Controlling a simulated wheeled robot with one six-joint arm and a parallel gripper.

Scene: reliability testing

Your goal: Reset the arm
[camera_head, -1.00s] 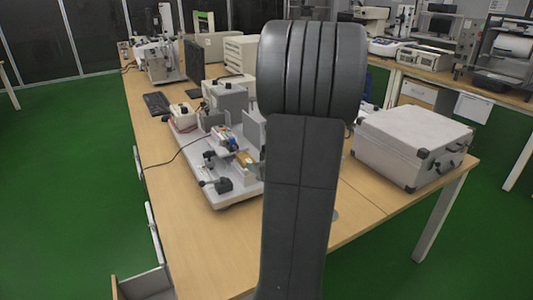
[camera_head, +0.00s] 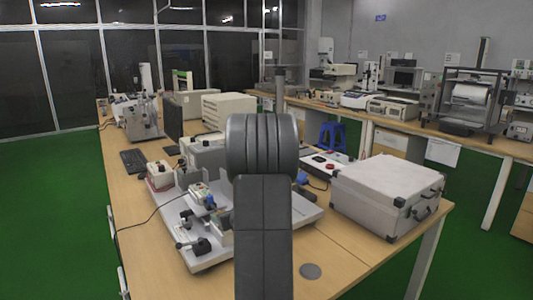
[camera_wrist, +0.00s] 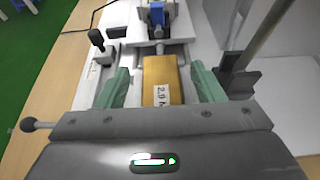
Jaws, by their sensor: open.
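My gripper (camera_wrist: 162,85) shows in the wrist view with its two green fingers apart. A yellow-brown block (camera_wrist: 161,79) with a white printed label lies between the fingers in the picture, with gaps on both sides, so it is not gripped. The block is on or in front of a white test fixture with a metal rod and a blue part (camera_wrist: 157,14). In the head view my dark arm stands in the middle and hides the gripper and part of the test rig (camera_head: 205,258) on the table.
The wooden table (camera_head: 155,225) also carries a silver case (camera_head: 385,190) at right, a keyboard (camera_head: 133,162) at left and a beige drawer cabinet (camera_head: 228,110) behind. A blue stool (camera_head: 332,136) stands beyond. Green floor (camera_head: 50,200) at left is clear.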

